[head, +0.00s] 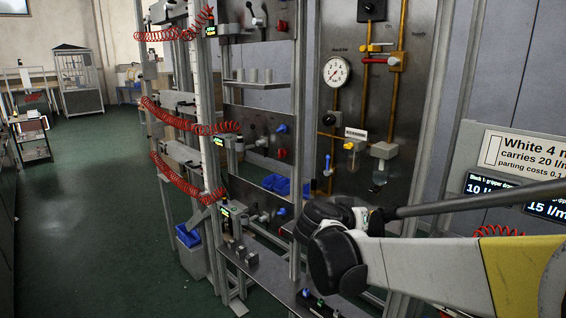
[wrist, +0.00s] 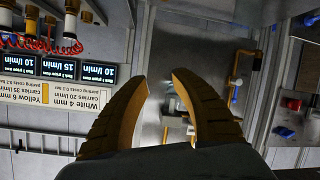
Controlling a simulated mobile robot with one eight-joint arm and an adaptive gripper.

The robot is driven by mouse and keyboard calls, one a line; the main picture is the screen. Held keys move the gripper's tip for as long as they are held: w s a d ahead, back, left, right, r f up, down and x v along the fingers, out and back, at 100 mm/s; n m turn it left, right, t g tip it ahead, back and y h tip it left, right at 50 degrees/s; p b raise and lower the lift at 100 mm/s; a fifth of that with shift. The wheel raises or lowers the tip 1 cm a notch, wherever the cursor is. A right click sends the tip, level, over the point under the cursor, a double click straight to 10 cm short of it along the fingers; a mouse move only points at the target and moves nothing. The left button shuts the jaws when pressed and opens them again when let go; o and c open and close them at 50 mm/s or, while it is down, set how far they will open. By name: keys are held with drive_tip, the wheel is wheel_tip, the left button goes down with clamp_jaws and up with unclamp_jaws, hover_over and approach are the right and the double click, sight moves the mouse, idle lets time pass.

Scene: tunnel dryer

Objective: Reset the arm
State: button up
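My arm reaches in from the right edge of the head view, in front of the metal rack and the gauge panel. My gripper's fingers do not show clearly in the head view. In the wrist view my gripper (wrist: 160,84) shows two yellow-brown ribbed fingers, spread apart with nothing between them. Behind them is a grey metal panel with brass pipes (wrist: 245,62). The wrist view is upside down.
The rack holds red coiled hoses (head: 180,122), valves and blue bins (head: 188,236). A pressure gauge (head: 335,72) is on the panel. A sign (head: 528,150) and displays (head: 492,188) stand at right. Green floor (head: 90,200) is clear at left.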

drive_tip(key=s+d+f+n+g+y, duration=0.1)
drive_tip(key=s+f+y, duration=0.15)
drive_tip(key=s, duration=0.65)
drive_tip(key=s+d+f+n+g+y, duration=0.1)
drive_tip(key=s+f+g+y, duration=0.15)
drive_tip(key=s, duration=0.65)
drive_tip(key=s+a+f+n+y, duration=0.1)
drive_tip(key=s+a+f+y, duration=0.1)
drive_tip(key=s, duration=0.4)
drive_tip(key=s+a+f+n+y, duration=0.1)
drive_tip(key=s+a+f+y, duration=0.1)
drive_tip(key=s, duration=0.4)
drive_tip(key=shift+a+f+n, duration=0.15)
drive_tip(key=shift+a+n, duration=0.15)
drive_tip(key=shift+a, duration=0.05)
drive_tip(key=shift+t, duration=0.25)
